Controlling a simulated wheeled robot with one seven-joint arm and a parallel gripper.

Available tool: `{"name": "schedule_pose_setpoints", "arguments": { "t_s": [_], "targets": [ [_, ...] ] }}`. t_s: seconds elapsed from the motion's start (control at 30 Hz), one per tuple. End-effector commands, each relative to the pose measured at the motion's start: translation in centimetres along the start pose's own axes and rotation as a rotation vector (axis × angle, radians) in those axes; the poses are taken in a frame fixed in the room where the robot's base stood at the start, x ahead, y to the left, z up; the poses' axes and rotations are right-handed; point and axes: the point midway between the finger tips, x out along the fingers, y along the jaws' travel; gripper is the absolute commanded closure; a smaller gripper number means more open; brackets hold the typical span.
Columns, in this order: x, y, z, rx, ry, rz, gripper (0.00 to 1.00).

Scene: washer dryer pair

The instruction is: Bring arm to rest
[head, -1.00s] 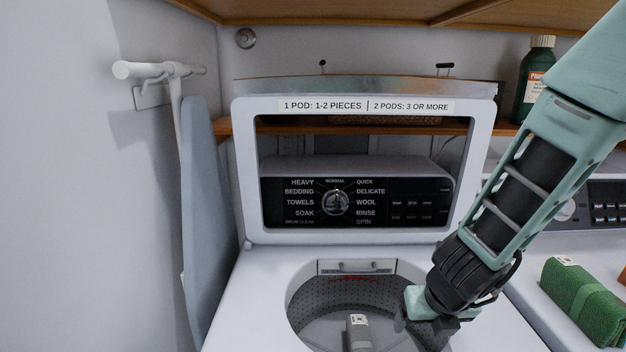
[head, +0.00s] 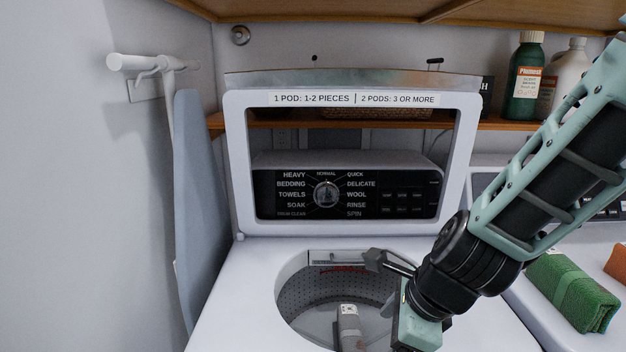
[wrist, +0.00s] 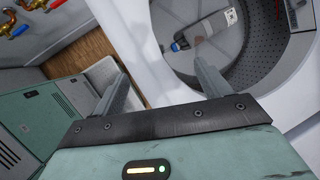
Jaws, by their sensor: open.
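My arm comes in from the right in the head view. My gripper (head: 395,305) is over the right rim of the washer's opening. In the wrist view its two fingers (wrist: 162,85) are spread apart with nothing between them. A grey bottle or tube with a white label (head: 348,325) lies in the washer drum (head: 300,295). It also shows in the wrist view (wrist: 205,30), apart from the fingers. The washer lid (head: 236,160) stands open behind the drum.
A rolled green towel (head: 572,292) and part of an orange item (head: 617,262) lie on the machine at right. A green bottle (head: 524,85) and a white jug (head: 570,75) stand on the shelf. An ironing board (head: 195,200) hangs at left. The wrist view shows green cabinets (wrist: 35,115).

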Motion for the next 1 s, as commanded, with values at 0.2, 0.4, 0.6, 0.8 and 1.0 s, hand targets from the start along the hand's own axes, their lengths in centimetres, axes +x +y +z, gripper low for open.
{"name": "schedule_pose_setpoints", "arguments": {
  "t_s": [0.2, 0.4, 0.6, 0.8, 1.0],
  "targets": [
    [-2.6, 7.2, 1.1, -0.960, -0.080, 0.159, 0.24],
    [-5.1, 12.1, -1.5, -1.832, -0.116, 0.318, 0.24],
    [-6.7, 13.6, -4.2, -2.338, -0.121, 0.453, 0.24],
    [-7.1, 13.8, -4.8, -2.458, -0.122, 0.495, 0.24],
    [-7.1, 13.8, -4.8, -2.454, -0.123, 0.493, 0.24]
  ]
}}
